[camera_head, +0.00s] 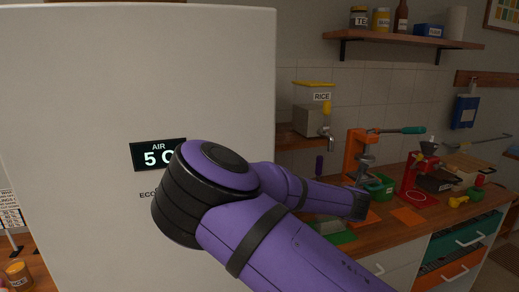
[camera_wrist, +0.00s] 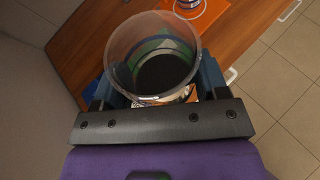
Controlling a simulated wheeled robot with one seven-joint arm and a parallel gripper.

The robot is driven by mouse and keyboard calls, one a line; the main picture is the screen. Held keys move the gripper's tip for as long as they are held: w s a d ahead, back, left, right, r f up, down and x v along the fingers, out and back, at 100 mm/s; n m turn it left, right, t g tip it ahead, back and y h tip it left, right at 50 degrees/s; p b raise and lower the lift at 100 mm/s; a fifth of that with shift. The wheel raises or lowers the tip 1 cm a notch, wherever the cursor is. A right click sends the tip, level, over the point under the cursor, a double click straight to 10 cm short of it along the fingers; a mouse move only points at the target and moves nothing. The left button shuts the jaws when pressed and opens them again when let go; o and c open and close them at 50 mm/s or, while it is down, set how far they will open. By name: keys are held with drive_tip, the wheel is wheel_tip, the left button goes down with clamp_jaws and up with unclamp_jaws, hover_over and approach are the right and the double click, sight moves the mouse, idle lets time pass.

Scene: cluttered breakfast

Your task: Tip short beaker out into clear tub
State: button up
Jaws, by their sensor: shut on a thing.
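My gripper (camera_wrist: 155,88) is shut on a clear round beaker (camera_wrist: 161,68), one finger on each side of it. The wrist view looks down through its open mouth. A dark round patch shows at its bottom; I cannot tell whether that is contents or the base. In the head view my purple arm crosses the middle and its dark end reaches over the counter; the beaker cannot be made out there.
A tall white fridge (camera_head: 80,110) fills the left.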

drive_tip(key=shift+w+d+r, duration=0.15)
drive_tip(key=shift+d+r, duration=0.15)
drive_tip(key=shift+d, duration=0.35)
drive_tip(key=shift+w+d+r, duration=0.1)
drive_tip(key=shift+d+r, duration=0.15)
drive_tip(key=shift+d, duration=0.4)
